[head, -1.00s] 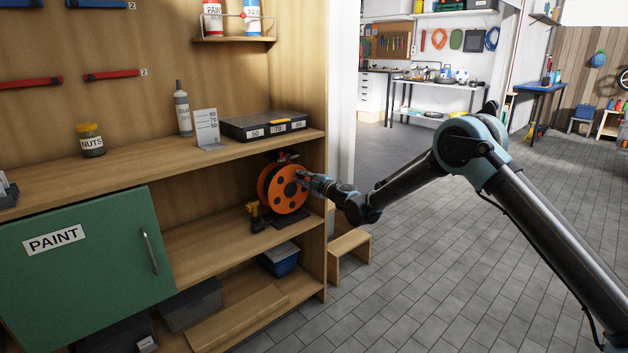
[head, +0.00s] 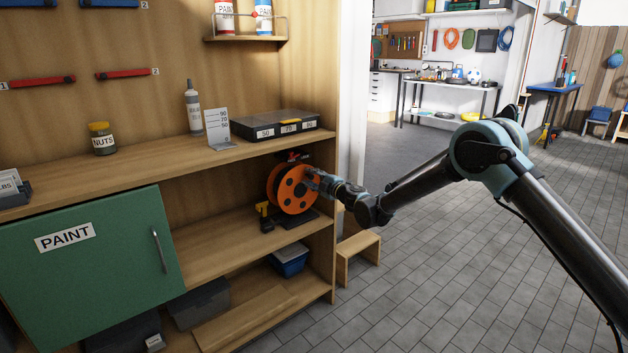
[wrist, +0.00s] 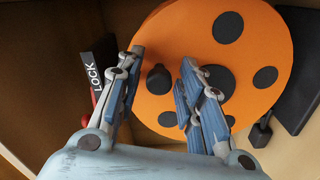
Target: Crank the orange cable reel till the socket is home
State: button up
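The orange cable reel (head: 291,202), a disc with dark round holes, stands upright on the middle shelf. It fills much of the wrist view (wrist: 190,20). Its dark crank knob (wrist: 160,79) shows between the fingers of my gripper (wrist: 163,58). The fingers are apart, one on each side of the knob, with a narrow gap visible on both sides. My gripper (head: 313,180) is at the reel's right face in the head view. A dark plate marked LOCK (wrist: 97,72) is left of the reel, with a red part beside it. I cannot make out the socket for certain.
A yellow-and-black object (head: 264,216) stands left of the reel. The upper shelf (head: 160,157) is close above, and the cabinet's side wall (head: 325,215) is close on the right. A blue bin (head: 289,262) is below. The shelf's left part is clear.

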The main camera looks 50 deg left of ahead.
jog(key=shift+d, duration=0.1)
jog(key=d, duration=1.1)
jog(key=shift+s+d, duration=0.25)
jog(key=shift+d, duration=0.15)
jog(key=shift+w, duration=0.15)
